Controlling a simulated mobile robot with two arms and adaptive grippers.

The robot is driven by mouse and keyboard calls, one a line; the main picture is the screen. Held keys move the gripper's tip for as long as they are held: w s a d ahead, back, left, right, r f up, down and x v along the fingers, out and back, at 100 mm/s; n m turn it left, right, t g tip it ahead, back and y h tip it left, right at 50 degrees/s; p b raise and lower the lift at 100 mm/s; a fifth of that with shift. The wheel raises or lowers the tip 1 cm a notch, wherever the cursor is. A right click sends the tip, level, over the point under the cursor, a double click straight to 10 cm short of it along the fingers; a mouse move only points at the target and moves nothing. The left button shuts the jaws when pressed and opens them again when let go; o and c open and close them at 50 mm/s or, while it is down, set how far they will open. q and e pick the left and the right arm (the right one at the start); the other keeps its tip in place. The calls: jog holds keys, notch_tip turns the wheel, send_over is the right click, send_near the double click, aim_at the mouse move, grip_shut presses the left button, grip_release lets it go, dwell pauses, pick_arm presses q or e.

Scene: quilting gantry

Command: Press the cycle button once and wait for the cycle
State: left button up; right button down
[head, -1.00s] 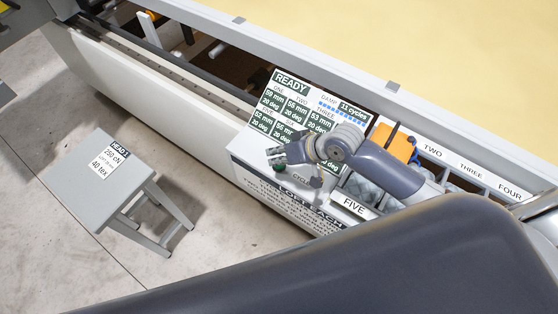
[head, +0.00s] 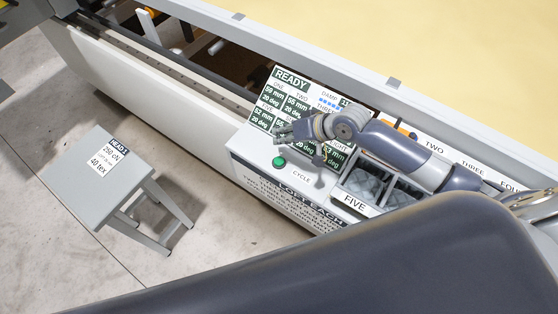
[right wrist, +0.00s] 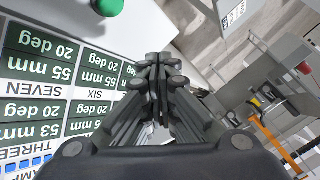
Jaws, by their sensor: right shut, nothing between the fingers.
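The green cycle button (head: 279,162) stands on the pale panel with the word CYCLE beside it. It also shows at the top edge of the right wrist view (right wrist: 108,6), partly cut off. My right gripper (head: 283,133) is shut and empty, above the picture's button position, over the lower part of the display. In the right wrist view its fingertips (right wrist: 158,60) are together, apart from the button. The display (head: 291,77) reads READY above green cells with mm and degree values; the arm hides part of it. My left gripper is not in view.
The long machine rail (head: 170,90) runs behind. A grey stool (head: 90,190) with a card stands on the floor at left, with open floor around it.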

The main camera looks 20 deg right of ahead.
jog(key=b, duration=0.6)
send_over(281, 159)
notch_tip(281, 159, down, 7)
jog(key=shift+w+r, duration=0.1)
jog(key=shift+w, duration=0.05)
jog(key=shift+f+b, duration=0.35)
jog(key=shift+f, duration=0.2)
jog(key=shift+f, duration=0.15)
dwell(0.4)
jog(key=shift+f, duration=0.25)
jog(key=shift+f, duration=0.65)
dwell(0.9)
jog(key=shift+r, duration=0.15)
jog(key=shift+r+p, duration=0.85)
jog(key=shift+r, duration=0.1)
